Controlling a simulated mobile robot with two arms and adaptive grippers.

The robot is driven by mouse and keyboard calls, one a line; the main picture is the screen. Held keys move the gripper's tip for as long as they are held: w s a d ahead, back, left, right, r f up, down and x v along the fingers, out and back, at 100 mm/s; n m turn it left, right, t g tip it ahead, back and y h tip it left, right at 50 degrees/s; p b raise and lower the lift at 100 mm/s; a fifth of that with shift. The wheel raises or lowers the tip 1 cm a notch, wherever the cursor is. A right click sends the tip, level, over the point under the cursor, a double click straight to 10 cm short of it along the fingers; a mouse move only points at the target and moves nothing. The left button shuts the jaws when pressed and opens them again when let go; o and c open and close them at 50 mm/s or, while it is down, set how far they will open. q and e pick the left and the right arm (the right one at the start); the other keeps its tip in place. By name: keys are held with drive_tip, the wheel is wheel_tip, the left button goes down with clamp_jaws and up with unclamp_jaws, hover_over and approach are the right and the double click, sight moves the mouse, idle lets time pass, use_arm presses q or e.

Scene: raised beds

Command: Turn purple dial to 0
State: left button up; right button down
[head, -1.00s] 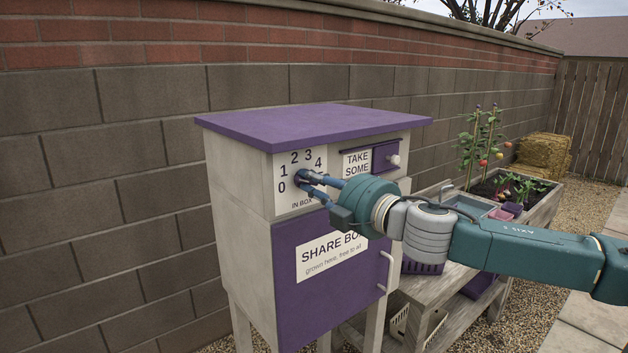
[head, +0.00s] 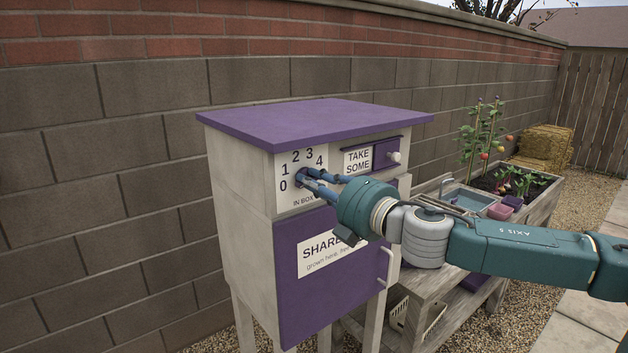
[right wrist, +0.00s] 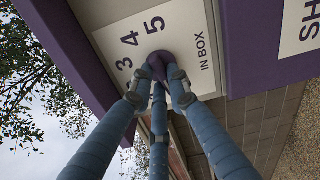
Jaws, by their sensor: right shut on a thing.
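The share box (head: 240,185) is a pale wooden cabinet with a purple roof and a purple door. On its upper front is a white number plate (head: 308,158) marked 0 to 4 in the head view, with 3, 4 and 5 readable in the right wrist view. The purple dial (right wrist: 160,60) sits on this plate, mostly covered by my fingers in the head view. My right gripper (head: 304,177) is shut on the dial, and its blue fingers close around it in the right wrist view (right wrist: 160,78). The dial's pointer direction is hidden. My left gripper is out of view.
A "TAKE SOME" sign (head: 357,161) and a purple slider with a pale knob (head: 394,157) are right of the plate. A door handle (head: 386,270) stands out below. A wooden bench with a sink and a planter (head: 540,205) extend right; a block wall stands behind.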

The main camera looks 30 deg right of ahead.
drive_tip(key=shift+a+f, duration=0.1)
drive_tip(key=shift+f, duration=0.05)
drive_tip(key=c, duration=1.7)
unclamp_jaws()
drive_tip(key=shift+o, duration=0.2)
